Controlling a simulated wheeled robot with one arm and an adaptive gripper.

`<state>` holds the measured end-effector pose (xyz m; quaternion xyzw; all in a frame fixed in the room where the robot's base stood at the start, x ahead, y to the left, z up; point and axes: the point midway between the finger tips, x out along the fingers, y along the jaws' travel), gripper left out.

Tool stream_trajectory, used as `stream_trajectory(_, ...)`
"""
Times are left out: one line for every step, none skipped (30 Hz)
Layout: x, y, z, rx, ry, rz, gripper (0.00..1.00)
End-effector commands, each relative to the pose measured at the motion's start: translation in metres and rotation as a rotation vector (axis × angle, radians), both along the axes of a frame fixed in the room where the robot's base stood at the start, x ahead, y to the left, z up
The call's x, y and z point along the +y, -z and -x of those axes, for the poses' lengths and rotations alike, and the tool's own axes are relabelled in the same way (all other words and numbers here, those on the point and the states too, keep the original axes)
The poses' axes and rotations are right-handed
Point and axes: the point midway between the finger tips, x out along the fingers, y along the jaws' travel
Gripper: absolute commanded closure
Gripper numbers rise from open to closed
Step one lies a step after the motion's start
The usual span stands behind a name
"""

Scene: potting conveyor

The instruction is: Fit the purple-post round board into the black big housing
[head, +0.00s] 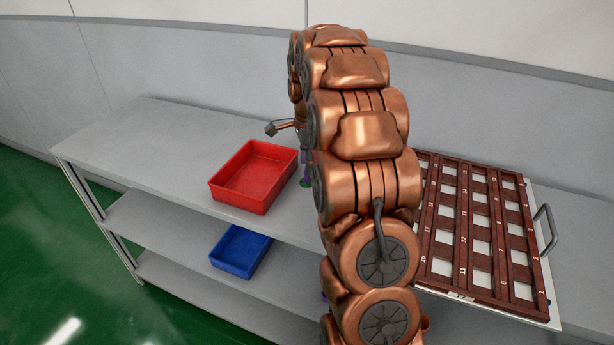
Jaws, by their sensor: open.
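A small purple and green piece (305,183) stands on the top shelf between the red bin and my arm; it looks like a purple-post round board, but my arm hides part of it. My gripper (284,127) is mostly hidden behind my arm; one dark-tipped finger sticks out to the left, above the shelf, and it is open. Whether it touches the purple piece cannot be told. No black big housing can be made out in this view.
A red bin (255,177) stands on the grey bench (150,135), a blue bin (240,251) on the shelf below. A brown numbered grid rack (470,220) lies on a white handled tray (535,205) at right. The bench's left end is clear. A purple bit shows low beside my arm.

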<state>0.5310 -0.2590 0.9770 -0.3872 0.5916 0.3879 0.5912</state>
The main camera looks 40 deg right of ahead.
Motion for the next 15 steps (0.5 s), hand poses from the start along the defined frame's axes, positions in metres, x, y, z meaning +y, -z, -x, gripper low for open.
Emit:
stream_trajectory(0.001, 0.003, 0.000, 0.002, 0.000, -0.001, 0.55)
stream_trajectory(0.001, 0.007, 0.000, 0.002, -0.001, -0.001, 0.55)
stream_trajectory(0.002, 0.013, 0.001, 0.005, 0.000, -0.002, 0.55)
stream_trajectory(0.002, 0.018, 0.002, 0.006, -0.001, -0.003, 0.55)
stream_trajectory(0.002, 0.022, 0.002, 0.006, -0.001, -0.002, 0.55)
stream_trajectory(0.001, 0.026, 0.001, 0.003, -0.001, -0.001, 0.55)
stream_trajectory(0.001, 0.028, 0.001, 0.001, -0.001, 0.000, 0.55)
stream_trajectory(0.001, 0.030, 0.001, 0.001, -0.001, 0.000, 0.55)
stream_trajectory(0.001, 0.031, 0.000, -0.001, -0.001, 0.000, 0.55)
stream_trajectory(0.001, 0.032, 0.000, -0.001, -0.001, 0.000, 0.55)
stream_trajectory(0.001, 0.032, 0.000, -0.001, -0.001, 0.000, 0.55)
stream_trajectory(0.001, 0.032, 0.000, -0.002, -0.001, 0.001, 0.55)
stream_trajectory(0.001, 0.032, 0.000, -0.002, -0.001, 0.001, 0.55)
stream_trajectory(0.001, 0.032, 0.000, -0.002, -0.001, 0.001, 0.55)
stream_trajectory(0.001, 0.032, 0.000, -0.002, -0.001, 0.001, 0.56)
